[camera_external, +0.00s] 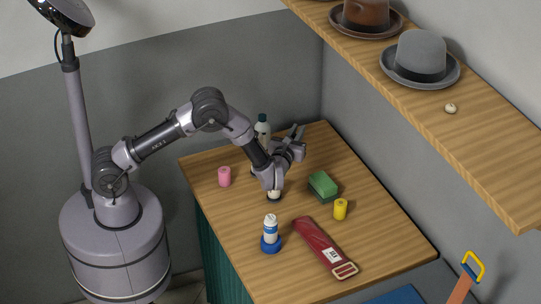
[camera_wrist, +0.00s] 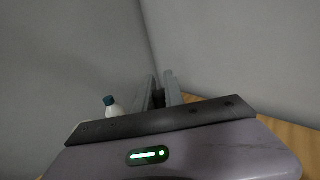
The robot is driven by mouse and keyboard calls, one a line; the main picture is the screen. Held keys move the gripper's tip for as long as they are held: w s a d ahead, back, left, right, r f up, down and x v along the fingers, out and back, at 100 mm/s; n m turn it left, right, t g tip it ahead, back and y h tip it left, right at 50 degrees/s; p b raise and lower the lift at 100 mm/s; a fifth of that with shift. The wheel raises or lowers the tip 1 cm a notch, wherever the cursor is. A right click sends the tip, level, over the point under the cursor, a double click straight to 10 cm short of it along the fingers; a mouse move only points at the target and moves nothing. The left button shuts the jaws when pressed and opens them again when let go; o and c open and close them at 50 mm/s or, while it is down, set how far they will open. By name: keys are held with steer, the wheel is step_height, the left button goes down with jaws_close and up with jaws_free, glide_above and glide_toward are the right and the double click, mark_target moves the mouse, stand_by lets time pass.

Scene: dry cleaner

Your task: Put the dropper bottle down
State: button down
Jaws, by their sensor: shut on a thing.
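My gripper (camera_external: 297,133) is over the far part of the wooden table (camera_external: 381,242), pointing level toward the room corner. In the wrist view its two grey fingers (camera_wrist: 161,88) are close together on a small dark thing (camera_wrist: 160,98), which I take to be the dropper bottle. Only a sliver of it shows, so its shape, its tilt and its gap to the table cannot be told. In the external view the fingers and wrist hide it.
A teal-capped white bottle (camera_external: 262,131) stands left of my fingers; it also shows in the wrist view (camera_wrist: 111,106). A small cream-and-dark item (camera_external: 274,195) is under my wrist. Around are a pink spool (camera_external: 224,176), green sponge (camera_external: 323,184), yellow spool (camera_external: 341,209), blue-white bottle (camera_external: 270,230) and red belt (camera_external: 322,245).

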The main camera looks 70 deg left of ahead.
steer(key=w+a+f+n+g+y+b, duration=0.2)
steer(key=w+a+n+g+y+b, duration=0.3)
steer(key=a+g, duration=0.4)
steer(key=shift+n, duration=0.7)
steer(key=f+b, duration=0.1)
steer(key=f, duration=0.2)
steer(key=f+b, duration=0.1)
steer(key=f, duration=0.2)
steer(key=s+f+b, duration=0.1)
steer(key=f, duration=0.3)
steer(key=shift+a, duration=0.25)
steer(key=shift+r, duration=0.1)
steer(key=c, duration=1.4)
jaws_free()
steer(key=shift+c, duration=0.2)
